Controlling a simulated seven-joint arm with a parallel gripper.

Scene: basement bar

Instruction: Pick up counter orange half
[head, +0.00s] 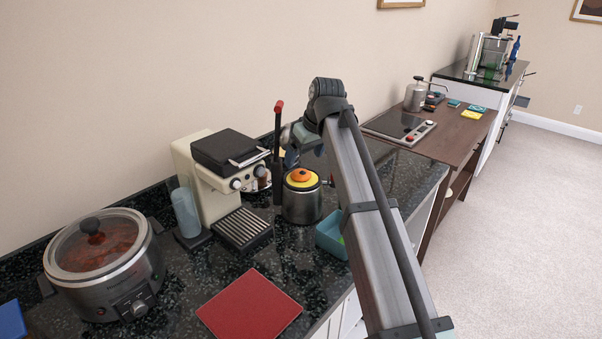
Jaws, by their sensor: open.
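A rounded orange piece (300,174) sits on top of a yellow round layer on a steel pot (302,204) on the dark speckled counter. It looks like the orange half, but its cut face cannot be made out. My gripper (290,157) is small and partly hidden at the end of my wrist, behind and above the pot. It is open, a little apart from the orange piece in the picture. Nothing shows between its fingers.
A coffee machine (212,170) stands left of the pot, with a red-tipped lever (279,125) between them. A teal bin (331,238) is at the right. A slow cooker (105,262) and red board (249,306) lie nearer.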

